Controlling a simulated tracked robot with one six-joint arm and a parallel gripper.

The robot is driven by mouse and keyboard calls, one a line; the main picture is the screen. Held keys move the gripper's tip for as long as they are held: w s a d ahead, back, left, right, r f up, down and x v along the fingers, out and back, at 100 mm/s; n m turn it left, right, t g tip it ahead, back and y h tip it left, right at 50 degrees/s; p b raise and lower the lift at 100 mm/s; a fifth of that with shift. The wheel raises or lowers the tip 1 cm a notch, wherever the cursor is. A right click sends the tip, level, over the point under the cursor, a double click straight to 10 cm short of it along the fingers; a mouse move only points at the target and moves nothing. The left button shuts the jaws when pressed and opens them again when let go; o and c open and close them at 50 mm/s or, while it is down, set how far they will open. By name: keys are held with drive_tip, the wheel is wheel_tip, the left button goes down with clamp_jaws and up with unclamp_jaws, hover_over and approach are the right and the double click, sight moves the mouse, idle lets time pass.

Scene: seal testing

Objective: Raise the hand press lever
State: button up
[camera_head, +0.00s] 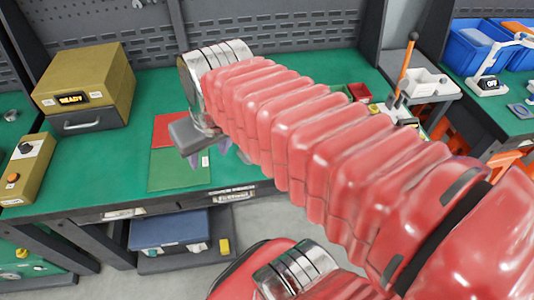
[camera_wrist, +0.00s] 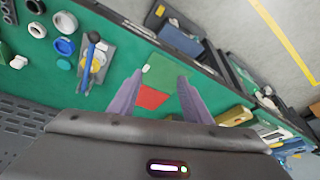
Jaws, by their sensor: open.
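A slanted orange lever (camera_head: 404,68) with a black knob stands at the right of the green bench in the head view; its foot is partly behind my red arm. In the wrist view, a grey device (camera_wrist: 97,66) with a blue upright handle (camera_wrist: 92,48) stands at the upper left. I cannot tell whether these belong to the same press. My gripper (camera_head: 207,157) is over the red and green mat, left of the orange lever and well apart from it. In the wrist view my gripper (camera_wrist: 159,75) has its two purple fingers spread, with nothing between them.
An olive box (camera_head: 85,82) marked READY and a button box (camera_head: 27,168) stand at the left. A red and green mat (camera_head: 172,172) lies below my gripper. Several rings (camera_wrist: 64,46) lie near the grey device. A pegboard backs the bench.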

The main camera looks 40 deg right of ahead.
drive_tip(key=s+d+f+m+g+y, duration=0.1)
drive_tip(key=d+m, duration=0.6)
drive_tip(key=d, duration=1.2)
drive_tip(key=shift+s+f+g+y, duration=0.15)
drive_tip(key=shift+f+g+y, duration=0.35)
drive_tip(key=shift+f+g, duration=0.45)
drive_tip(key=shift+d, duration=0.1)
drive_tip(key=f, duration=0.4)
drive_tip(key=w+a+f, duration=0.1)
drive_tip(key=f, duration=0.8)
drive_tip(key=shift+w+a+f, duration=0.3)
drive_tip(key=shift+w+a, duration=0.1)
drive_tip(key=shift+c, duration=0.5)
clamp_jaws()
